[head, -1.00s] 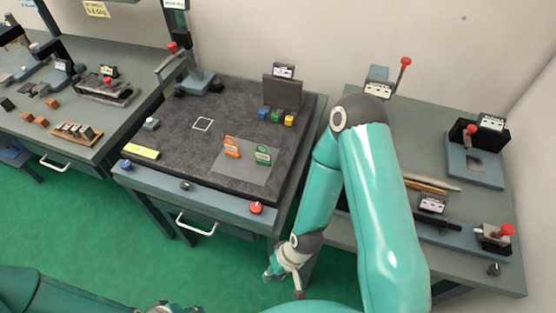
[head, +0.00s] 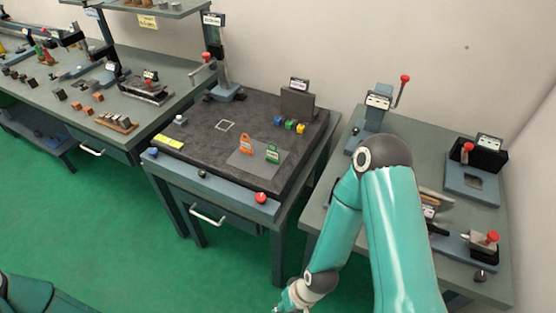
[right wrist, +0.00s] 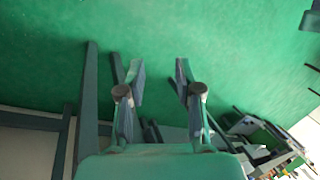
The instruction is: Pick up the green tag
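The green tag (head: 272,153) stands upright on a grey mat (head: 243,160) near the front right of the dark-topped middle table. An orange tag (head: 246,144) stands just left of it. My right arm hangs down in front of the right table, and its gripper (head: 290,305) is low at the bottom edge of the head view, well apart from the tag. In the right wrist view my right gripper (right wrist: 158,80) has its fingers spread, with only green floor between them. My left gripper is not in view; only part of my left arm shows at the bottom left.
A red button (head: 261,198) sits on the middle table's front edge. Blue, green and yellow blocks (head: 290,125) lie behind the tags by a grey upright block (head: 297,102). A yellow strip (head: 169,142) lies at the left. Green floor in front is clear.

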